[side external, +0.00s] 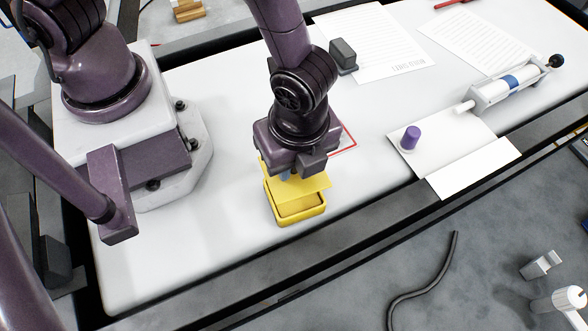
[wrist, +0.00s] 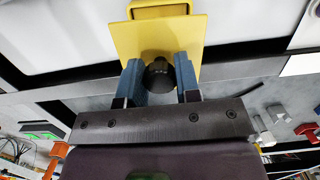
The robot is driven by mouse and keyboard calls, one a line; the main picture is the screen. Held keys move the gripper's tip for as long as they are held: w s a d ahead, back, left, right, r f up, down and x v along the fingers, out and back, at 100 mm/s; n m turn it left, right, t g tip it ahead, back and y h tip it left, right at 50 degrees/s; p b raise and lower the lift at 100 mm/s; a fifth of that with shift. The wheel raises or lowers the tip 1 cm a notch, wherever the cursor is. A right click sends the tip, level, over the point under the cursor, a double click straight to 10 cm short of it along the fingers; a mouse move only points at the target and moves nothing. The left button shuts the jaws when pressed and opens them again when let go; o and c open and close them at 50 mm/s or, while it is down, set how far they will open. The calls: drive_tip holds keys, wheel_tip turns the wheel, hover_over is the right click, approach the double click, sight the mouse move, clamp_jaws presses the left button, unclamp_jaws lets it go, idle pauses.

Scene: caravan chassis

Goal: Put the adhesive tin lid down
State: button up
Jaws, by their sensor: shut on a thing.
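The adhesive tin lid (side external: 314,184) is a flat yellow square plate, held level or nearly so under my gripper (side external: 290,176). In the wrist view the lid (wrist: 135,38) has a dark round knob (wrist: 158,78) between the two blue fingers of my gripper (wrist: 158,70), which are shut on it. The yellow tin (side external: 296,214) stands upright on the white table, its open top partly showing in front of the lid. The lid overlaps the tin's far part in the side view; I cannot tell whether they touch. The tin's edge (wrist: 160,8) shows beyond the lid in the wrist view.
A red-edged sheet (side external: 347,143) lies behind my gripper. A dark block (side external: 343,55) stands by a printed sheet (side external: 380,50). A purple-capped item (side external: 411,137) stands on a white card (side external: 400,155) to the right.

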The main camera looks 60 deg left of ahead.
wheel_tip(320, 180, up, 4)
drive_tip(key=shift+f, duration=0.2)
drive_tip(key=shift+r, duration=0.15)
drive_tip(key=shift+w+a, duration=0.3)
drive_tip(key=w+a+n+g, duration=0.1)
drive_tip(key=w+a+n, duration=0.8)
drive_tip(key=w+a, duration=0.45)
drive_tip(key=n, duration=0.1)
hover_over(382, 99)
drive_tip(key=shift+h, duration=0.3)
drive_tip(key=f, duration=0.9)
drive_tip(key=shift+s+d, duration=0.15)
drive_tip(key=shift+s, duration=0.1)
drive_tip(key=shift+w+f, duration=0.4)
drive_tip(key=shift+f, duration=1.65)
